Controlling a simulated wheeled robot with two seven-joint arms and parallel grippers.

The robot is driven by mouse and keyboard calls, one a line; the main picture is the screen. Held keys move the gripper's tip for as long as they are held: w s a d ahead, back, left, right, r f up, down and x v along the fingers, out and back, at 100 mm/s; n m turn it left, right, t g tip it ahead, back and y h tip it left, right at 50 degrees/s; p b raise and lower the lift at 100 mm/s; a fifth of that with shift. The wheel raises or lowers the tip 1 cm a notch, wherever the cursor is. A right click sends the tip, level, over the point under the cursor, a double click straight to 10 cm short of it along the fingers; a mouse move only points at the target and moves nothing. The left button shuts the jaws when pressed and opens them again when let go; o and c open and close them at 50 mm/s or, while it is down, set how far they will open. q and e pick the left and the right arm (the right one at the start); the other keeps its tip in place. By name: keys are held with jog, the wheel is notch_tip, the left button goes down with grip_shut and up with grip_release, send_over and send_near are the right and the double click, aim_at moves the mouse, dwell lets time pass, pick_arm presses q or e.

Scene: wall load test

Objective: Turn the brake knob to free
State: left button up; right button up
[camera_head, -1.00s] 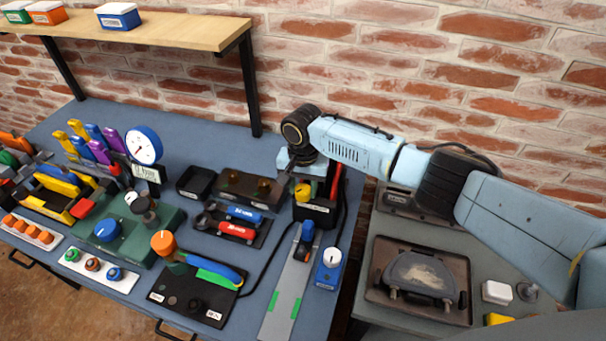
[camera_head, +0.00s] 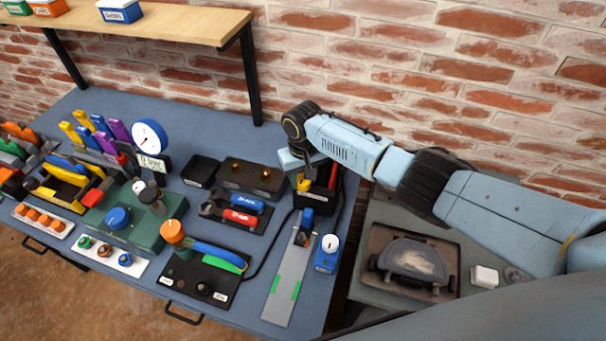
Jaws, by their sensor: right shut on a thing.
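A small blue box (camera_head: 326,262) with a white round knob (camera_head: 330,243) stands near the bench's right edge, beside a grey slide track (camera_head: 290,280). It looks like the brake knob, but its lettering is too small to read. My right gripper (camera_head: 306,174) is behind it, low over a black holder (camera_head: 318,198), apart from the knob. It is shut on what looks like a yellow tool (camera_head: 303,185) at that holder; its fingertips are partly hidden. My left gripper is out of view.
A black panel (camera_head: 190,278) with an orange knob and a blue-green lever lies left of the track. A spanner tray (camera_head: 240,212) and a brown box (camera_head: 252,178) stand behind. A side table (camera_head: 385,215) carries a dark tray. A brick wall closes the back.

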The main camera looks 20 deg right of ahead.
jog(key=shift+n, duration=0.5)
jog(key=o, duration=1)
notch_tip(320, 180, up, 14)
jog(key=shift+f+p, duration=0.25)
jog(key=shift+p, duration=0.2)
jog(key=shift+s+f, duration=0.1)
